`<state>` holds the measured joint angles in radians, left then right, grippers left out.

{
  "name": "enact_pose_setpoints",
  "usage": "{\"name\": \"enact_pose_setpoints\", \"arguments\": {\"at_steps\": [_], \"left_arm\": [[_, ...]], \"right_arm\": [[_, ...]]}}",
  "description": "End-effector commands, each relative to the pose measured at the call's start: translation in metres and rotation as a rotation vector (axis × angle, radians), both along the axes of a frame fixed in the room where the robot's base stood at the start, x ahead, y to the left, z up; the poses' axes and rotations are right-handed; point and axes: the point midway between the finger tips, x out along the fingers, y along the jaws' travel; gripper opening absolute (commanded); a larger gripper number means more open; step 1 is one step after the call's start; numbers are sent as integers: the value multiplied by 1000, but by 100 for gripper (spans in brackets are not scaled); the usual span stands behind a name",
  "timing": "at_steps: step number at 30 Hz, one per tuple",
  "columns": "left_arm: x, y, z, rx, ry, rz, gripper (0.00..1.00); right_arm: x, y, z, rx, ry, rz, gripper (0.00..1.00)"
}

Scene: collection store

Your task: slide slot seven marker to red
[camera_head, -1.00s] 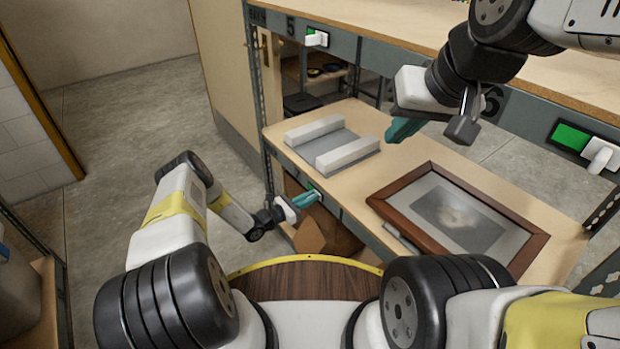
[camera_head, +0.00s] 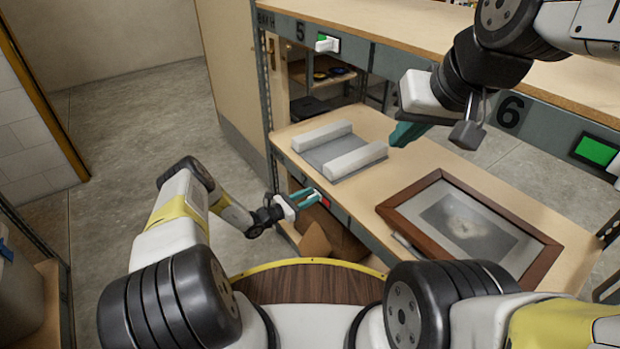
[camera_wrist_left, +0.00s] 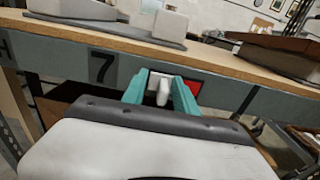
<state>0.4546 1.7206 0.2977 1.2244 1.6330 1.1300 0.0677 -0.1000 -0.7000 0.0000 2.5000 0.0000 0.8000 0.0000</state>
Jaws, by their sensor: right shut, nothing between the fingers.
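The slot seven marker is a white sliding knob (camera_wrist_left: 162,92) on the grey shelf edge, right of a black 7 (camera_wrist_left: 103,67) in the left wrist view. A red patch (camera_wrist_left: 193,87) shows to the right of the knob, and no green is visible there. The red also shows in the head view (camera_head: 325,202). My left gripper (camera_head: 308,195) has its teal fingers apart, one on each side of the knob, with small gaps beside it in the left wrist view (camera_wrist_left: 160,95). My right gripper (camera_head: 405,134) is shut and empty above the lower shelf.
A framed picture (camera_head: 408,207) and a grey tray with white foam blocks (camera_head: 358,160) lie on the lower shelf. The upper shelf edge carries slot 5 (camera_head: 327,43) and slot 6 (camera_head: 597,150) markers showing green. A cardboard box (camera_head: 316,240) stands below.

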Motion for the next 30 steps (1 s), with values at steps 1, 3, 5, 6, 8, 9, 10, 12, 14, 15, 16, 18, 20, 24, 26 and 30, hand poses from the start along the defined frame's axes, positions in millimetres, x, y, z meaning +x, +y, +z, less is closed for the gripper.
{"name": "enact_pose_setpoints", "arguments": {"at_steps": [1,3,5,6,8,9,10,12,14,15,16,18,20,24,26,30], "left_arm": [[0,0,0,0,0,-1,35],[-1,1,0,-1,1,-1,35],[-4,5,0,-1,1,0,35],[-6,9,0,-1,1,1,35],[-12,17,0,-1,1,2,35],[-16,22,0,-1,2,2,35],[-19,27,0,-2,2,3,35],[-26,37,0,-1,2,3,35],[-32,45,0,-1,2,3,35],[-35,50,0,-1,1,3,35],[-37,53,0,0,0,3,35],[-42,58,0,0,0,1,35],[-44,62,0,0,0,1,35],[-46,64,0,0,0,1,35],[-46,64,0,0,0,1,35],[-46,64,0,0,0,0,35]], "right_arm": [[0,0,0,0,0,0,0],[0,0,0,0,0,0,0],[0,0,0,0,0,0,0],[0,0,0,0,0,0,0],[0,0,0,0,0,0,0],[0,0,0,0,0,0,0],[0,0,0,0,0,0,0],[0,0,0,0,0,0,0],[0,0,0,0,0,0,0],[0,0,0,0,0,0,0],[0,0,0,0,0,0,0],[0,0,0,0,0,0,0],[0,0,0,0,0,0,0],[0,0,0,0,0,0,0],[0,0,0,0,0,0,0],[0,0,0,0,0,0,0]]}}
